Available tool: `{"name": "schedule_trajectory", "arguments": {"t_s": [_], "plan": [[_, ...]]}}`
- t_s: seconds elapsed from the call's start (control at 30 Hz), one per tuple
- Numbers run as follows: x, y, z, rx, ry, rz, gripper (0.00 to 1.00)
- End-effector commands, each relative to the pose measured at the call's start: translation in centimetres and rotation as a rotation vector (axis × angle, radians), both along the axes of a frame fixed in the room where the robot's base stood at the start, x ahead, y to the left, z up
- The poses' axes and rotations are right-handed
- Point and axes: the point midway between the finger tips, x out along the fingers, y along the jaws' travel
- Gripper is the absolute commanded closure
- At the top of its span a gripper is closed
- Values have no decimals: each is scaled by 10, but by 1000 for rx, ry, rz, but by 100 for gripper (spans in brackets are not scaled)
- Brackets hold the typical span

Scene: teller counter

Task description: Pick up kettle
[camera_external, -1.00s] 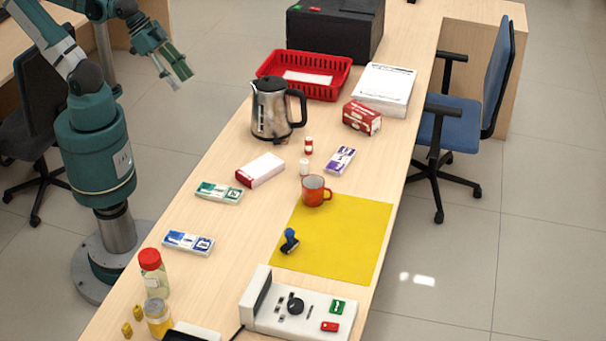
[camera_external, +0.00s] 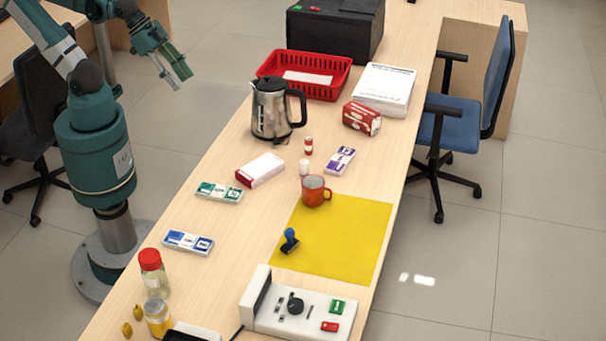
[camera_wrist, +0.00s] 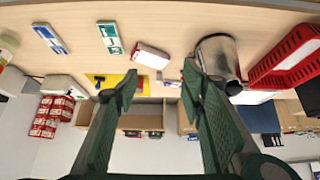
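The kettle (camera_external: 269,112) is silver with a black lid and a black handle on its right. It stands upright on the counter, in front of the red basket. In the wrist view the kettle (camera_wrist: 217,58) shows at the upper right, beyond the right finger. My gripper (camera_external: 182,78) is up at the left in the external view, beside the counter and well apart from the kettle. In the wrist view my gripper (camera_wrist: 158,90) has its two fingers spread, with nothing held between them.
The red basket (camera_external: 334,91) is behind the kettle and a red box (camera_external: 362,118) is to its right. A red-and-white box (camera_external: 261,170), small bottles and an orange mug (camera_external: 314,191) stand in front. A yellow mat (camera_external: 345,240) lies nearer. Bare counter lies left of the kettle.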

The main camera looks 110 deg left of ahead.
Motion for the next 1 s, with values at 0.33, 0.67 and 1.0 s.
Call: {"name": "schedule_trajectory", "arguments": {"t_s": [0.33,0.67,1.0], "plan": [[0,0,0,0,0,0,60],[0,0,0,0,0,0,69],[7,2,6,15,14,-21,69]]}}
